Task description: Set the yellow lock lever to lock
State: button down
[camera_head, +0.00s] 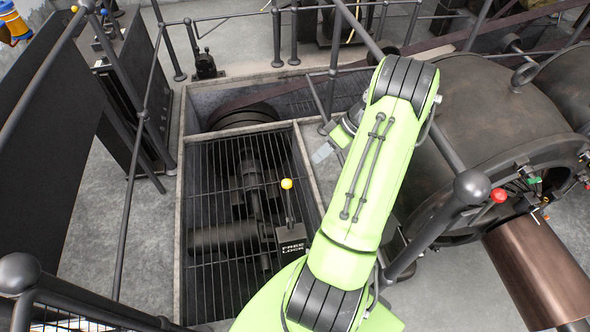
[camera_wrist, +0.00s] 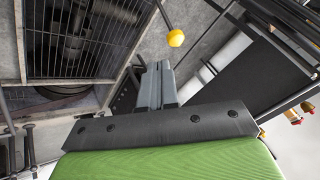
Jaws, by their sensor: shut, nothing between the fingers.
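The yellow lock lever (camera_head: 287,184) has a round yellow knob on a thin dark rod. It rises from a dark box (camera_head: 291,246) marked FREE and LOCK, at the right side of the floor grating. The rod stands nearly upright, leaning slightly left in the head view. I cannot tell from it which setting it is at. In the wrist view the knob (camera_wrist: 176,38) is just beyond and to the right of my fingertips, apart from them. My gripper (camera_wrist: 159,66) is shut and empty. In the head view my gripper (camera_head: 322,153) is up and right of the knob.
The grating (camera_head: 215,255) covers a pit with dark machinery beneath. Dark railings (camera_head: 130,200) run round the pit. A large dark cylinder (camera_head: 500,125) stands at the right, with a red knob (camera_head: 499,195) on its end. A dark panel (camera_head: 50,130) stands at the left.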

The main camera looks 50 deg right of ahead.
jog(key=shift+w+f, duration=0.1)
jog(key=b+x, duration=0.2)
jog(key=x, duration=0.7)
jog(key=shift+a+f, duration=0.25)
jog(key=shift+f, duration=0.1)
